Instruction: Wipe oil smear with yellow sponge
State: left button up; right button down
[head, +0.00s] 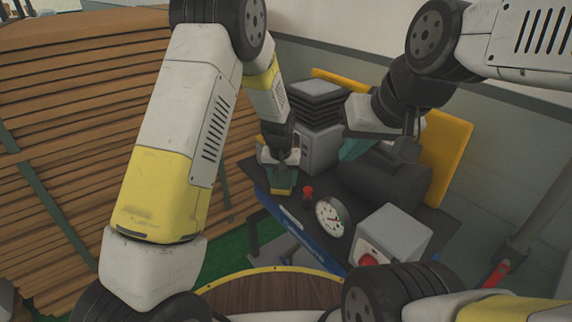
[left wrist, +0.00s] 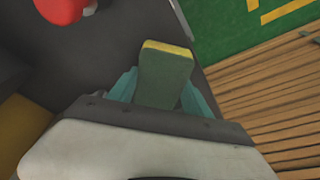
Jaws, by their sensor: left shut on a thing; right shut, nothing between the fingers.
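The sponge (left wrist: 165,72), with a green face and a yellow edge, sits between the teal fingers of my left gripper (left wrist: 158,92) in the left wrist view. In the head view my left gripper (head: 281,180) is shut on the sponge (head: 283,188), low over the left end of the dark tabletop (head: 318,240). I cannot tell whether the sponge touches the surface. My right gripper (head: 404,150) is shut and empty, over the back right of the table by a dark rounded object. No oil smear can be made out.
A red knob (head: 308,191), a round dial (head: 333,216) and a grey box (head: 391,236) with a red button stand on the table. Grey machinery (head: 319,150) and a yellow panel (head: 447,155) are behind. Stacked wooden slats (head: 75,120) fill the left.

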pick_arm(q)
jog(key=shift+s+a+f, duration=0.15)
jog(key=shift+s+a, duration=0.45)
jog(key=shift+a, duration=0.3)
jog(key=shift+s+a+f, duration=0.15)
jog(key=shift+s+a, duration=0.45)
jog(key=shift+a, duration=0.3)
jog(key=shift+d+r, duration=0.1)
jog(key=shift+r, duration=3)
jog(key=shift+r, duration=1.5)
